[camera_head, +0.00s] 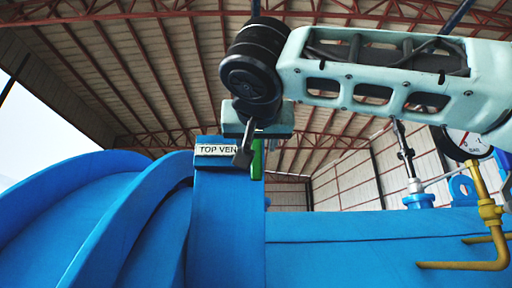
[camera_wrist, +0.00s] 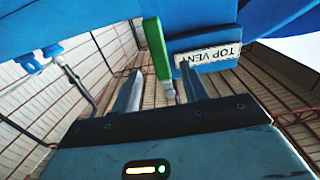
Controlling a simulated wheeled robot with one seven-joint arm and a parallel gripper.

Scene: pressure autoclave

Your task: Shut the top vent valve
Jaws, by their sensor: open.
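The top vent valve shows as a green lever (camera_head: 257,160), partly hidden behind my gripper and beside the "TOP VENT" label (camera_head: 212,149) on the blue vessel. In the wrist view the green lever (camera_wrist: 157,48) runs between my fingers, with a grey metal piece at its lower end. The label (camera_wrist: 208,56) lies just right of it, upside down. My gripper (camera_head: 244,155) points down at the lever; in the wrist view its two fingers (camera_wrist: 160,72) are apart, one on each side. I see a gap at the left finger; contact at the right finger cannot be told.
The blue vessel (camera_head: 350,250) fills the lower part of the head view, with thick curved ribs (camera_head: 110,215) at left. A pressure gauge (camera_head: 467,143), a yellow pipe (camera_head: 490,212) and a blue-based fitting (camera_head: 417,200) stand at right, below my arm. Open air surrounds the arm above.

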